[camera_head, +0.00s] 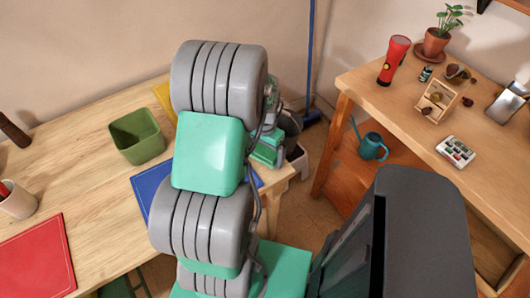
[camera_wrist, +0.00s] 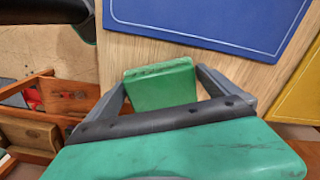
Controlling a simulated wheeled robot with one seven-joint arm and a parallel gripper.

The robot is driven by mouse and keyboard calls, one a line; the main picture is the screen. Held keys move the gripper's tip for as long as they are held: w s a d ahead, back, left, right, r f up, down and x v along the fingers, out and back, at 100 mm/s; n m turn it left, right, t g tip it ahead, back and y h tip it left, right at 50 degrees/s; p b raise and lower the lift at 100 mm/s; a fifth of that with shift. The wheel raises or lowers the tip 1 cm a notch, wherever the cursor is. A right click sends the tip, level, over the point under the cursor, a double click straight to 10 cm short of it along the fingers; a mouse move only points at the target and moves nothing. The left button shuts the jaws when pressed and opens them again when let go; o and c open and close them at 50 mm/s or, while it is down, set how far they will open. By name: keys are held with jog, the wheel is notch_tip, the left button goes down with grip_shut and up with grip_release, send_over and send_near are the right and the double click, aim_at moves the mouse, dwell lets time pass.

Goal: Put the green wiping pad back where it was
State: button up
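The green wiping pad (camera_wrist: 160,88), with dark smudges along its top edge, is between the two grey fingers of my gripper (camera_wrist: 162,78) in the wrist view. The fingers meet its two sides, and it looks held. It is near the edge of the pale wooden table (camera_wrist: 128,50), close to the blue mat (camera_wrist: 215,18). I cannot tell its height above the surface.
The table also bears a yellow mat (camera_wrist: 302,95), a green open bin (camera_head: 137,138), a red mat (camera_head: 36,258) and a cup (camera_head: 18,201). At right, a wooden bench (camera_head: 415,125) holds a red flashlight (camera_head: 394,60) and a potted plant (camera_head: 436,40). A teal watering can (camera_head: 371,146) stands lower.

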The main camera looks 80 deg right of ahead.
aim_at(265, 152)
notch_tip(265, 152, up, 12)
jog(key=w+a+r+n+t+h, duration=0.1)
jog(key=w+a+r+n, duration=0.1)
jog(key=w+a+n, duration=0.55)
jog(key=w+a+r+n, duration=0.3)
jog(key=w+a, duration=0.5)
jog(key=w, duration=0.6)
jog(key=w+a+n+t, duration=0.1)
jog(key=a+n, duration=0.4)
jog(key=a, duration=0.7)
jog(key=w+a+r+n+t+y, duration=0.1)
jog(key=a+n, duration=0.5)
jog(key=a, duration=0.7)
jog(key=shift+w+r, duration=0.2)
jog(key=shift+w, duration=0.65)
jog(key=shift+a+n, duration=0.1)
jog(key=shift+n, duration=0.15)
